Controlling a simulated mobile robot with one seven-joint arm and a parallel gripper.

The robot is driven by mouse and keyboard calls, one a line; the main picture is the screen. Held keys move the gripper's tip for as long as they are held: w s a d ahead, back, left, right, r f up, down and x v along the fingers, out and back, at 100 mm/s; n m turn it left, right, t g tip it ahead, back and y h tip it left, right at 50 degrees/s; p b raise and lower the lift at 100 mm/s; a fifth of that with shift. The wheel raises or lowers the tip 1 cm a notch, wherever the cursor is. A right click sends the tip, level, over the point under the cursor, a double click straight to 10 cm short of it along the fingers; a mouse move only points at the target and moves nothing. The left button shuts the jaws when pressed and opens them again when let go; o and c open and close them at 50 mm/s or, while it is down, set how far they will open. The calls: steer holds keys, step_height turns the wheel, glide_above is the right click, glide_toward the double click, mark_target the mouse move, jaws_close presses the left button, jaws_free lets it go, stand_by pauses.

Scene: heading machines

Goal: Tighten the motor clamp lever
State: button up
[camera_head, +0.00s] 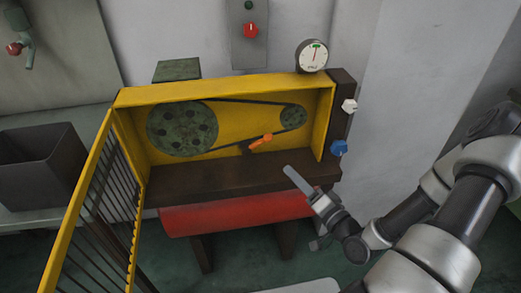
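An orange lever (261,142), which looks like the motor clamp lever, sits inside the yellow machine housing (215,91) below the belt. It slants up to the right. A large green pulley (182,128) and a small green pulley (293,117) are joined by a dark belt (250,101). My gripper (297,180) is in front of the housing, below and right of the lever and apart from it. Its finger points up and left. The fingers overlap in this view, so I cannot tell whether they are apart; nothing shows held.
The barred yellow guard door (100,215) stands open at the left. A blue knob (339,147) and a white knob (349,106) stick out on the right post. A gauge (312,56) stands on top. A red cylinder (235,214) lies below the dark ledge.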

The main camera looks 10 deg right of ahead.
mark_target(262, 143)
steer(key=b+x, duration=0.1)
steer(key=x, duration=1.6)
steer(key=shift+w, duration=0.1)
jaws_close()
